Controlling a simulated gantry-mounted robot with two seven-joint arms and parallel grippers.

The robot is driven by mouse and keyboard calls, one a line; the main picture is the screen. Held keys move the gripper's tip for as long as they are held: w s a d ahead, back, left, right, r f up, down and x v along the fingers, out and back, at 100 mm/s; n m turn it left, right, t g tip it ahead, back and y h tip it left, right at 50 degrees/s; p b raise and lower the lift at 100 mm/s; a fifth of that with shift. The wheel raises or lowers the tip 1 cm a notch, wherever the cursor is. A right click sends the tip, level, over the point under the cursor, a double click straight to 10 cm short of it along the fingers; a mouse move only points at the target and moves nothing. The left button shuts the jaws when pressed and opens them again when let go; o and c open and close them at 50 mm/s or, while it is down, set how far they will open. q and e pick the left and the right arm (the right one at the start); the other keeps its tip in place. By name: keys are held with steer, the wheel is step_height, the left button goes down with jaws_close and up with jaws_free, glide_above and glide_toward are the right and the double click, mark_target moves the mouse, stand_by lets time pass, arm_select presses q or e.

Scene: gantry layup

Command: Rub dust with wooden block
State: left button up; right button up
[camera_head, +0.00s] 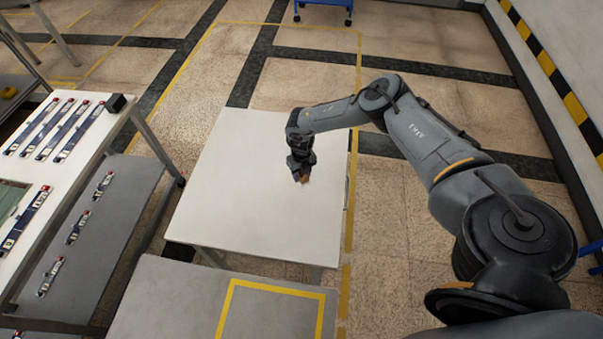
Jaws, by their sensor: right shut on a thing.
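No dust can be made out on the white surface. My left gripper is not in view.
A grey table (170,295) with a yellow marked square stands in front. A shelf unit at the left (130,115) holds several long tools. A blue cart (322,3) stands at the back. The white tabletop is otherwise clear.

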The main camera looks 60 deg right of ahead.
steer(key=shift+r+p, duration=1.35)
steer(key=shift+r, duration=0.35)
